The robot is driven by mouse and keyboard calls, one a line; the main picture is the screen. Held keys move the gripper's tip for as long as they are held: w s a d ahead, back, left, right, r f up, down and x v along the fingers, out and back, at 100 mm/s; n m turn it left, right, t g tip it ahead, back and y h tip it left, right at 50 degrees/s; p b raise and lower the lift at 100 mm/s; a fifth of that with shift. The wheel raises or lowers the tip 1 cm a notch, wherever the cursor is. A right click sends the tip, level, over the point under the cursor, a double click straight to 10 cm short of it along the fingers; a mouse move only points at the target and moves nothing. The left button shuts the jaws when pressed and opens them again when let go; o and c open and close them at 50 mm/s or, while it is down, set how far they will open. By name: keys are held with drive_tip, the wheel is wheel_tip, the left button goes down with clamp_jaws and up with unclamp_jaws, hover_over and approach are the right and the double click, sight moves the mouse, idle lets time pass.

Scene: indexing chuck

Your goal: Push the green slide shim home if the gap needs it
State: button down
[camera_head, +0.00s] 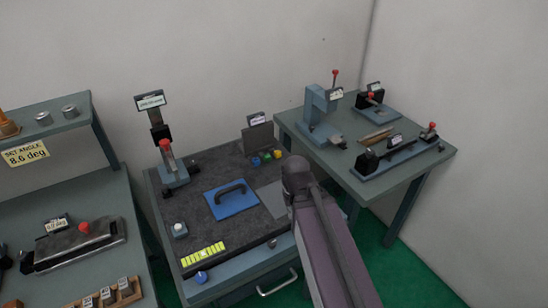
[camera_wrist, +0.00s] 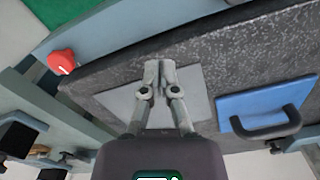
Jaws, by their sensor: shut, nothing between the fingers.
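The slide shims show in the head view as small coloured ends at the foot of a grey block (camera_head: 258,138) with a label, at the back right of the dark bench top. The green slide shim (camera_head: 267,156) is the middle one, between a blue one (camera_head: 255,161) and a yellow-green one (camera_head: 277,154). How far each stands out, and the gap, are too small to tell. My gripper (camera_wrist: 159,66) shows in the wrist view with its fingertips together and empty, over a light grey plate (camera_wrist: 115,103). In the head view my arm hides the gripper. The shims are not seen in the wrist view.
A blue plate (camera_head: 232,202) with a black handle lies left of the grey plate. A lever fixture (camera_head: 172,170) stands at the bench's left. A right-hand table (camera_head: 432,152) carries several fixtures. A red knob (camera_wrist: 62,62) shows in the wrist view.

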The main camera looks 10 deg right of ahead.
drive_tip(key=shift+a, duration=0.3)
drive_tip(key=shift+w, duration=0.1)
